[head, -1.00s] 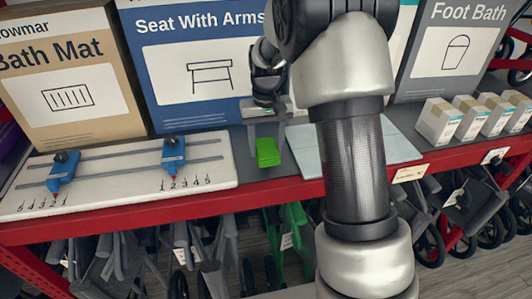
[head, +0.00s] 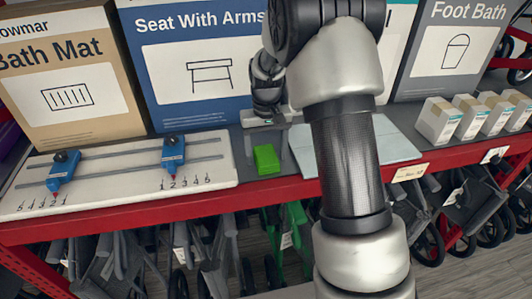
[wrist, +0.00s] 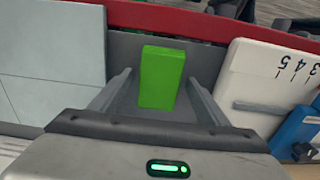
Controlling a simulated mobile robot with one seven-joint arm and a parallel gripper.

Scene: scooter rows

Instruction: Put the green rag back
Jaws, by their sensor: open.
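The green rag (head: 266,159) is a bright green block-like piece lying on the dark grey shelf, between the white slider board and the pale tile panel. It also shows in the wrist view (wrist: 161,78), lying between and just beyond my finger tips. My gripper (head: 267,150) is above and around it, with its fingers spread. In the wrist view my gripper (wrist: 162,88) is open, one finger on each side of the rag, with a gap to both. Nothing is held.
The white board with blue sliders (head: 120,172) lies left of the rag. The pale tile panel (head: 395,143) lies to the right. Large boxes, such as the blue seat box (head: 195,60), stand behind. The red shelf edge (head: 110,219) runs in front. Small white boxes (head: 438,121) stand far right.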

